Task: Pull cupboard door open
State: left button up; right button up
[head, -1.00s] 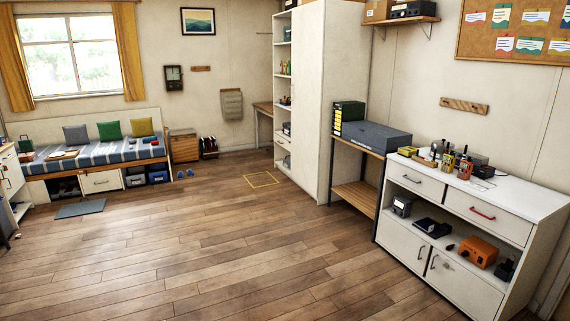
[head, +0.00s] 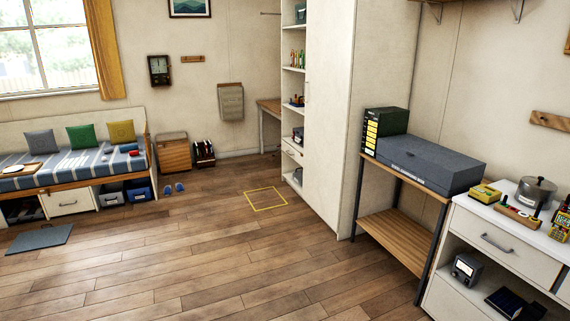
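A tall white cupboard (head: 329,120) stands against the right wall in the head view. Open shelves with small items and a drawer with a handle fill the cupboard's left part. A low white cabinet (head: 492,238) at the lower right has a closed drawer and an open shelf; its lower part is cut off by the frame. Neither of my grippers shows in the head view.
A yellow floor outline (head: 266,199) lies left of the cupboard. A side table (head: 393,240) with a dark case (head: 430,163) stands between cupboard and low cabinet. A cushioned bench (head: 70,168) and grey mat (head: 40,239) are at left. The middle floor is clear.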

aim_at(330, 24)
jog(key=i, duration=2.8)
